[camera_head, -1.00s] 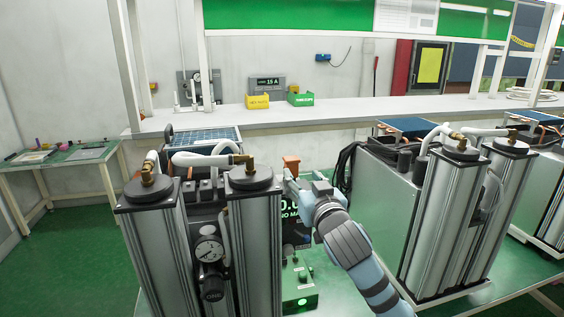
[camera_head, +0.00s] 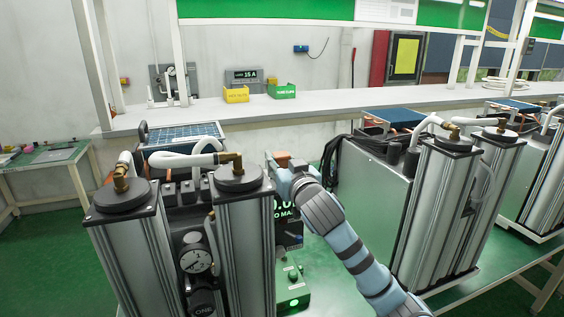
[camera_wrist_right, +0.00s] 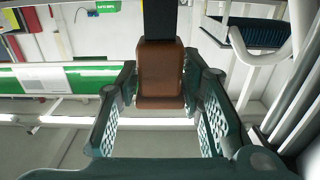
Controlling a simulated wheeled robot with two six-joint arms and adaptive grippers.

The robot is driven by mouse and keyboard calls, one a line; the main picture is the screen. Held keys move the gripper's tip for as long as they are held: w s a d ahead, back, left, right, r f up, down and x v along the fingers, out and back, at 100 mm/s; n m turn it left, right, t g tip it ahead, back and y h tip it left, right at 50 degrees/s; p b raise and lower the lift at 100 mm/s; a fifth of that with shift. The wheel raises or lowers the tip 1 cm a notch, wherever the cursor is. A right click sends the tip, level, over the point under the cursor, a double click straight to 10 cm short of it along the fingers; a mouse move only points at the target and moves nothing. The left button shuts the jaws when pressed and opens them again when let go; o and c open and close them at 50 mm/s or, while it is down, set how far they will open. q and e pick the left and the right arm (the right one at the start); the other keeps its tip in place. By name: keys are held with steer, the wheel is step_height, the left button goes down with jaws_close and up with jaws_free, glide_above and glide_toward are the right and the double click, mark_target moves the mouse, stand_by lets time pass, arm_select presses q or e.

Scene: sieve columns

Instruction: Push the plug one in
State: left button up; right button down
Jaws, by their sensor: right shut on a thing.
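A brown plug (camera_wrist_right: 160,75) sits between the fingertips of my right gripper (camera_wrist_right: 160,88) in the right wrist view, with a dark bar (camera_wrist_right: 160,20) directly above it in the picture. The right gripper is shut on the plug. In the head view my right gripper (camera_head: 276,170) is beside the right column (camera_head: 243,240) of the near sieve unit, and only a little of the plug (camera_head: 282,157) shows behind it. The plug's socket cannot be made out. My left gripper is not in view.
A pressure gauge (camera_head: 195,260) sits between the near unit's columns. A green box with a lit button (camera_head: 293,290) and a dark display (camera_head: 288,212) stand by my right arm. Another sieve unit (camera_head: 375,205) stands to the right. A white bench (camera_head: 330,107) runs behind.

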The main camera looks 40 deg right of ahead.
steer(key=shift+f+b, duration=1.2)
steer(key=shift+f, duration=0.75)
steer(key=c, duration=1.3)
jaws_free()
steer(key=shift+w, duration=0.1)
steer(key=shift+o, duration=0.3)
steer(key=shift+w+d+f, duration=0.1)
steer(key=shift+w+d, duration=0.05)
steer(key=shift+w, duration=0.1)
steer(key=shift+s, duration=0.1)
steer(key=v, duration=1.1)
steer(key=shift+s, duration=0.4)
steer(key=shift+w, duration=0.1)
